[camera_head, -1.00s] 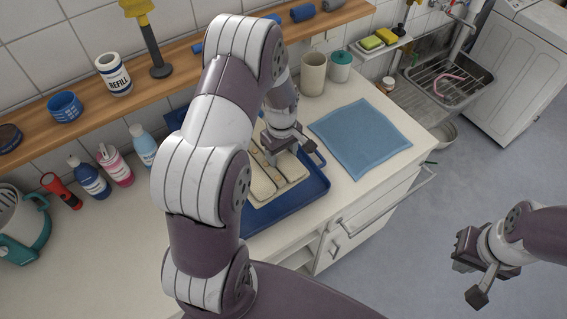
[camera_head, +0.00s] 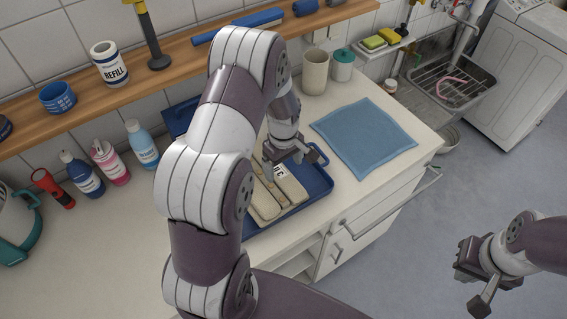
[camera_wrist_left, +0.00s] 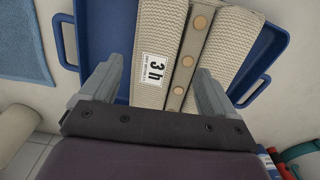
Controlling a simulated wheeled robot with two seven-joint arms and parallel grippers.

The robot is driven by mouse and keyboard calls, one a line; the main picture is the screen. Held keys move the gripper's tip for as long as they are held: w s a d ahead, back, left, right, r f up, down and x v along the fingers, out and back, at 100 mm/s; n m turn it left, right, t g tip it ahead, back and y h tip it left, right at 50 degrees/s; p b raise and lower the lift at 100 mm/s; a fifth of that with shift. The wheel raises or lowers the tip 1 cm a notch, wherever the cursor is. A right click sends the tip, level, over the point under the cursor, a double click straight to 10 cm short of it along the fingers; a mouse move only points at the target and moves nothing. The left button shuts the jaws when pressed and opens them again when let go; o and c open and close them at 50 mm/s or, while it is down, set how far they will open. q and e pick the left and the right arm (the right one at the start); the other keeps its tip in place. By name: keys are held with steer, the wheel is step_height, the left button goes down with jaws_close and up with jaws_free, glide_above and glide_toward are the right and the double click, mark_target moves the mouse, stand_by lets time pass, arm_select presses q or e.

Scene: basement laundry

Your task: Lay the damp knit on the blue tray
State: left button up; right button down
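The damp knit is a folded cream ribbed piece (camera_head: 264,203) with a buttoned strip and a white "3h" label. It lies on the blue tray (camera_head: 318,190) on the counter, and its far part is hidden behind my left arm. In the left wrist view the knit (camera_wrist_left: 229,55) lies within the blue tray (camera_wrist_left: 66,42). My left gripper (camera_head: 287,158) is over the knit. Its fingers (camera_wrist_left: 158,88) are spread apart with the knit in view between and beyond them; I cannot tell whether they touch it. My right gripper (camera_head: 474,282) is empty over the floor, its fingers apart.
A blue cloth (camera_head: 363,138) lies right of the tray. A beige cup (camera_head: 315,72) and a teal-lidded jar (camera_head: 342,66) stand behind it. Several bottles, including a pink one (camera_head: 110,162), stand left. A wooden shelf (camera_head: 190,62) runs along the wall.

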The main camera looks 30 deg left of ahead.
arm_select(q)
steer(key=shift+r, duration=0.1)
step_height(320, 180, up, 12)
steer(key=b, duration=0.2)
steer(key=shift+r+b, duration=0.25)
steer(key=shift+b, duration=0.1)
steer(key=s+d+f+m, duration=0.1)
steer(key=s+d+m, duration=0.3)
steer(key=s+m, duration=0.2)
steer(key=s+d+f+m+t, duration=0.1)
steer(key=s+d+f+m, duration=0.1)
steer(key=s+d+m, duration=0.2)
steer(key=s+m, duration=0.3)
steer(key=shift+d+f+m+b, duration=0.15)
steer(key=shift+d+m+b, duration=0.15)
steer(key=shift+b, duration=0.1)
stand_by(0.8)
